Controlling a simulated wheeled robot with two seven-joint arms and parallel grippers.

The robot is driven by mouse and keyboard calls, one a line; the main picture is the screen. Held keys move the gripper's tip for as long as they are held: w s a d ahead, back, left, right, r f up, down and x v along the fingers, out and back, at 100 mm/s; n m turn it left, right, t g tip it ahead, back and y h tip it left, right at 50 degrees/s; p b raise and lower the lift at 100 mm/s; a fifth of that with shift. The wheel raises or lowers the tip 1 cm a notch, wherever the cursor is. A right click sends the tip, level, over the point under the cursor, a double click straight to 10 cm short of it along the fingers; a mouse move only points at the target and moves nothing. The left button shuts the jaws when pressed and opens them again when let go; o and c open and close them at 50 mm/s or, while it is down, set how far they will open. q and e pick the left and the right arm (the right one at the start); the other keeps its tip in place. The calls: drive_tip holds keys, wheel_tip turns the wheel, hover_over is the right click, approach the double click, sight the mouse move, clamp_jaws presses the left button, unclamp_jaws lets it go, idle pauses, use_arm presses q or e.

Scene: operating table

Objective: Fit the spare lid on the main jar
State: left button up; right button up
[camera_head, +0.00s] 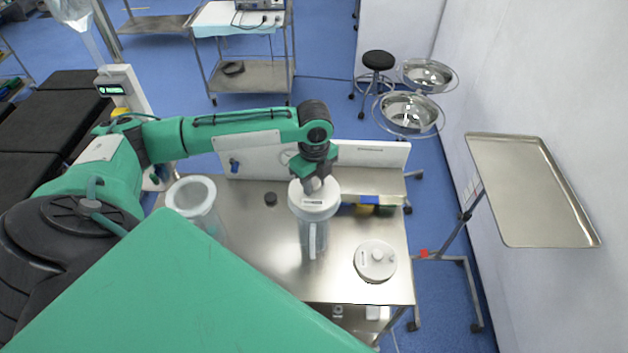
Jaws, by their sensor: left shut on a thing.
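A clear jar (312,240) with a handle facing me stands upright mid-table. A round white lid (318,204) with a label is at its top; I cannot tell whether it is fully seated or slightly raised. My left gripper (313,184) reaches down from above and is shut on this lid's knob. A second white lid (376,261) with a knob lies on the table at the right, apart from the jar. A second clear jar (193,196) stands at the left, seemingly open. The pictures do not show which is the main jar. My right gripper is not in view.
The steel table (275,270) has free room in front of and between the jars. A small dark round object (270,199) lies between them. A white panel (372,153) edges the back. A steel tray (530,185) on a stand is beyond the table at right.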

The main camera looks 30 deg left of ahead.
sight(314, 181)
use_arm(q)
drive_tip(key=shift+f, duration=1.1)
drive_tip(key=o, duration=1.1)
drive_tip(key=shift+r+b, duration=0.1)
drive_tip(key=shift+b, duration=0.25)
drive_tip(key=shift+r, duration=0.35)
wheel_tip(314, 181, up, 12)
drive_tip(key=b, duration=0.4)
drive_tip(key=shift+f, duration=0.25)
drive_tip(key=shift+r, duration=0.75)
drive_tip(key=shift+f, duration=0.1)
